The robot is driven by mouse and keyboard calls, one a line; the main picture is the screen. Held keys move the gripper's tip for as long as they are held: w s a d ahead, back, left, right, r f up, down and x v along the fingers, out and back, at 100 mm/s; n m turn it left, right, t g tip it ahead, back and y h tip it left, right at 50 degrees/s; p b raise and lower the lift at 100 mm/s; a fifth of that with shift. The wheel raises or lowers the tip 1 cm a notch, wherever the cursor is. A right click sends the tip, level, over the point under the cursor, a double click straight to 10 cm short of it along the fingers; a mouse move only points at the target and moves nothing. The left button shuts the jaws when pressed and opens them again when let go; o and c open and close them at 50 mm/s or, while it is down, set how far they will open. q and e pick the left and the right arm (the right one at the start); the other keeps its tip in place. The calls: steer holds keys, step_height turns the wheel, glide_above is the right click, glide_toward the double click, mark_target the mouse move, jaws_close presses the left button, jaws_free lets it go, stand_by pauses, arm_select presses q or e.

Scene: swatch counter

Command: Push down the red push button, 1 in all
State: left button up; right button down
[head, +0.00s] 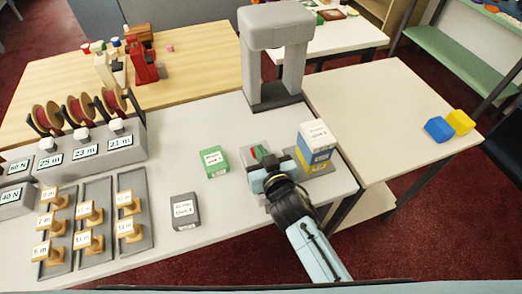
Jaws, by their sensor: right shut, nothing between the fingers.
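A small grey box (253,147) stands on the light grey counter, right of the middle, with a small red and green part on its top. The red push button (256,154) shows there only as a small patch, partly covered by my right gripper. My right gripper (264,166) reaches in from the lower right and is right at the box, shut and empty. I cannot tell whether it touches the button or whether the button is down. My left gripper is not in view.
A green block (214,161) and a dark grey block (185,211) stand left of the gripper. A stack of boxes (316,143) stands close on its right. A grey arch-shaped stand (272,92) rises behind. Spools and wooden-knobbed weights fill the left.

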steer(key=shift+f, duration=0.1)
step_height(320, 180, up, 5)
steer(key=p, duration=0.5)
steer(key=v, duration=0.5)
steer(key=f+v, duration=0.1)
steer(key=v, duration=0.2)
steer(key=shift+s+d+r, duration=0.1)
steer(key=shift+s, duration=0.15)
steer(key=shift+v, duration=0.8)
steer(key=shift+w+d, duration=0.1)
